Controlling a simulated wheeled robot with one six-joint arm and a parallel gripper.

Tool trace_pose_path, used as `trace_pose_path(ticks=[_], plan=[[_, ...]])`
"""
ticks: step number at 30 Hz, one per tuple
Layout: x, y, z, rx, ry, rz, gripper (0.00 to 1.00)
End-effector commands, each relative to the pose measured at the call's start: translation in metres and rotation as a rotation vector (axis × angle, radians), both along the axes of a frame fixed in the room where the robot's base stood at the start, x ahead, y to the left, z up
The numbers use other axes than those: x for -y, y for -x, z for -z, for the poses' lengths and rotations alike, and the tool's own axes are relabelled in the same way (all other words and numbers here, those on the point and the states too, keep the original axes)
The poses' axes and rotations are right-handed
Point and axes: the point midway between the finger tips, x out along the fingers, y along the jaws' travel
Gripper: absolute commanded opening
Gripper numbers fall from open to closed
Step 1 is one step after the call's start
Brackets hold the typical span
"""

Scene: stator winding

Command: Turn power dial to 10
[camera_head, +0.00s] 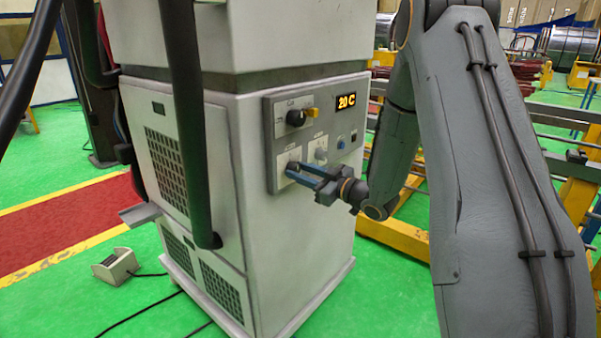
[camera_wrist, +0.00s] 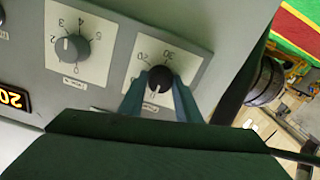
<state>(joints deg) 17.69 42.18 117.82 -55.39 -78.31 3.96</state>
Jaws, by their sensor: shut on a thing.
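A dark round dial (camera_wrist: 160,79) on a pale plate marked 20 and 30 sits between the blue fingertips of my gripper (camera_wrist: 160,92) in the wrist view. The fingers are shut on its two sides. In the head view my gripper (camera_head: 293,170) reaches the lower left dial of the grey control panel (camera_head: 350,128), and its fingers hide most of that dial. The small label by the dial is too blurred to read, and the dial's exact setting cannot be told.
A second dial (camera_wrist: 76,47) with small numbers sits beside the held one. A black knob (camera_head: 296,118) is above, and the lit display (camera_head: 346,101) reads 20 C. The panel is on a large white cabinet (camera_head: 290,230). Yellow racks (camera_head: 405,235) stand to the right.

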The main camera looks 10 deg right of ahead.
Motion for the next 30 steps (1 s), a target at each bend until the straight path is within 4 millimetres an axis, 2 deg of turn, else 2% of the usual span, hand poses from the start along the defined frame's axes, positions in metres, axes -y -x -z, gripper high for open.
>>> trace_pose_path(ticks=[11,30], plan=[[0.0003,0.0003,-0.001,-0.1,-0.136,0.001,0.08],[0.0003,0.0006,-0.0015,-0.441,-0.607,0.001,0.08]])
